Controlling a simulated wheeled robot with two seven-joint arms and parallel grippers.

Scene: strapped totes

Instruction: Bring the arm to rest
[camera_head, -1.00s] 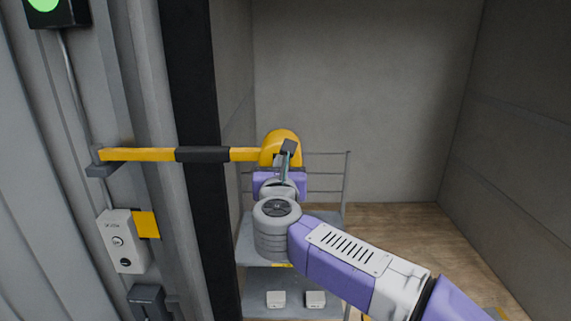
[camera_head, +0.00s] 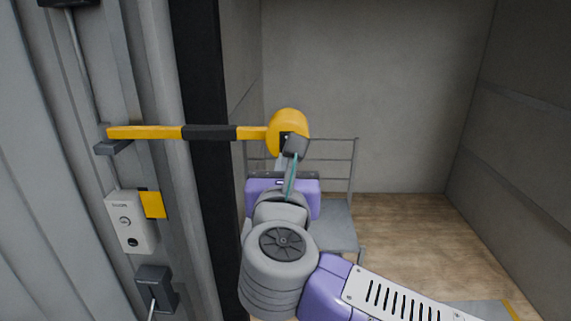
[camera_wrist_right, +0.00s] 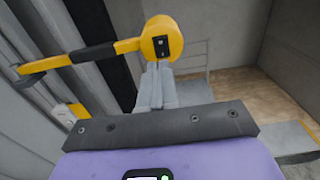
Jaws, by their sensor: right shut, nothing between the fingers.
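My right arm comes in from the lower right in the head view. My right gripper (camera_head: 291,160) is near the round yellow end piece (camera_head: 289,130) of a yellow and black bar (camera_head: 210,132). In the right wrist view my right gripper's fingers (camera_wrist_right: 156,84) are closed together and empty, pointing toward the yellow end piece (camera_wrist_right: 161,40). I cannot tell whether the fingertips touch it. The bar runs level to a grey bracket (camera_head: 113,147) at the left. My left gripper is not in view.
A grey wall panel with a control box (camera_head: 132,223) and a dark socket box (camera_head: 155,288) stands at the left. A grey metal rack (camera_head: 340,223) stands behind my gripper. Wooden floor (camera_head: 415,235) lies open at the right, before bare walls.

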